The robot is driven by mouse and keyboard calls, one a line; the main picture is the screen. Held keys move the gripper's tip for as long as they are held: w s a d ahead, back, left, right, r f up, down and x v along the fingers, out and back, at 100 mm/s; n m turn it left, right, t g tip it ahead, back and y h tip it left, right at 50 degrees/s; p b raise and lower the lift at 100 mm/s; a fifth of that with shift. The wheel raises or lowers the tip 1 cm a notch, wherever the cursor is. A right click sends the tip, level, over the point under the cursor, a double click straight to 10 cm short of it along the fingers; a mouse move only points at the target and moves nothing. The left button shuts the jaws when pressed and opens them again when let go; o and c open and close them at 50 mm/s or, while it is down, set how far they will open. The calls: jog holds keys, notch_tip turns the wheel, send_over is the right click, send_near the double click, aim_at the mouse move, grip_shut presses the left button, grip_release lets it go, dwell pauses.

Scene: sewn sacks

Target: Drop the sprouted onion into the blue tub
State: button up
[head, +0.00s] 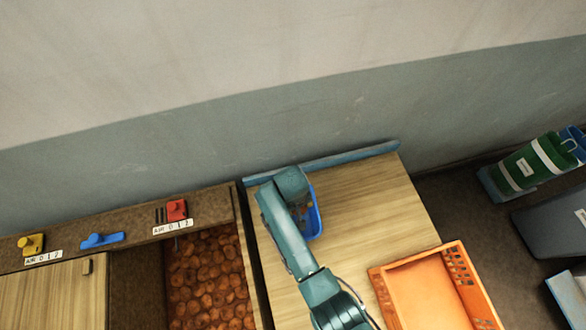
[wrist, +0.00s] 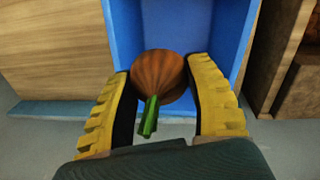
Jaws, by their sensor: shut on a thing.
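The sprouted onion (wrist: 161,74) is brown with a green shoot. It sits between the yellow fingers of my gripper (wrist: 166,100) in the wrist view, and the gripper is shut on it. The blue tub (wrist: 187,25) lies behind the onion in that view, so the onion appears over or at the tub; its exact height cannot be told. In the head view the blue tub (head: 316,220) stands on the wooden table, partly hidden by my arm. My gripper and the onion are hidden there.
A bin of several onions (head: 208,280) is left of the table. An orange crate (head: 378,285) sits on the table's right front. A blue strip (head: 350,157) edges the table's back. Green (head: 530,165) and grey containers (head: 550,225) stand at right. The table (head: 375,210) is clear right of the tub.

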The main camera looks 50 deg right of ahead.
jog(key=shift+f, duration=0.25)
jog(key=o, duration=1.2)
jog(key=shift+c, duration=0.2)
jog(key=shift+r, duration=0.1)
jog(key=r, duration=0.8)
jog(key=a+r, duration=0.1)
jog(key=r, duration=0.2)
jog(key=shift+w+r, duration=0.25)
jog(key=shift+r, duration=0.15)
